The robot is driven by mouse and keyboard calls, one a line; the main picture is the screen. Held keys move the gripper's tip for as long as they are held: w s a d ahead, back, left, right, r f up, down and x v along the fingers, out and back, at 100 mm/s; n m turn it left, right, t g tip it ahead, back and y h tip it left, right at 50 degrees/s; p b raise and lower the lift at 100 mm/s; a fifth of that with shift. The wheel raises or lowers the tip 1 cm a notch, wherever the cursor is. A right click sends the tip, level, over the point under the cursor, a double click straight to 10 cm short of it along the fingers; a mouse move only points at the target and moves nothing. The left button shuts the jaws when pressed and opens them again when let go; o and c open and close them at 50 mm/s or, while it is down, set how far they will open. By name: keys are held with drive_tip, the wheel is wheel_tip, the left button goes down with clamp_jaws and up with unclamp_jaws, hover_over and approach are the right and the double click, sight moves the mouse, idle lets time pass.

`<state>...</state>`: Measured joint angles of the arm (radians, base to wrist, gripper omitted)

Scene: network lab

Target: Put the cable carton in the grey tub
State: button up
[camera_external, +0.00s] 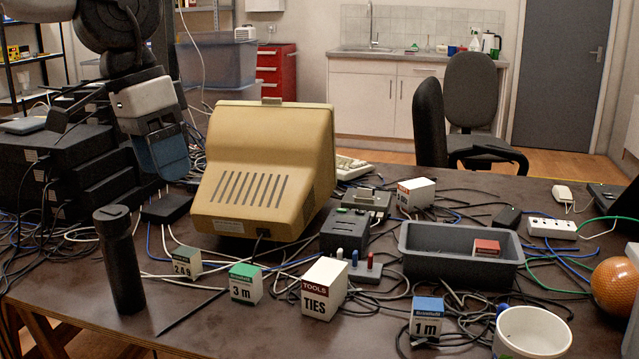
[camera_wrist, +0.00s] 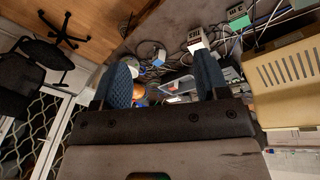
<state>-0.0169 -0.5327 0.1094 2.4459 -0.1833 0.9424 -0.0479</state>
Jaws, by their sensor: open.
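Several small cartons stand on the dark table in the external view. A green-topped carton marked 3 m (camera_external: 245,284) is left of centre, and a blue-topped carton marked 1 m (camera_external: 426,318) is at the front right. Which one is the cable carton I cannot tell for sure. The grey tub (camera_external: 427,266) is a long open box right of centre, with a red-topped carton (camera_external: 486,248) inside. My gripper (camera_external: 163,168) hangs above the table at the left, apart from the cartons. In the wrist view its two blue-padded fingers (camera_wrist: 165,82) are apart with nothing held between them.
A beige monitor (camera_external: 262,165) stands between my gripper and the tub. A black bottle (camera_external: 119,260), a TIES carton (camera_external: 324,289), a 249 carton (camera_external: 187,263), a white mug (camera_external: 532,335) and an orange ball (camera_external: 616,285) surround the area. Loose cables cover much of the table.

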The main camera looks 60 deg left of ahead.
drive_tip(key=s, duration=0.1)
drive_tip(key=s+a+m+y, duration=0.1)
drive_tip(key=s, duration=0.1)
drive_tip(key=s+m, duration=0.1)
drive_tip(key=s, duration=0.1)
drive_tip(key=shift+s+a+f+y, duration=0.2)
drive_tip(key=shift+a+y, duration=0.1)
drive_tip(key=shift+y, duration=0.1)
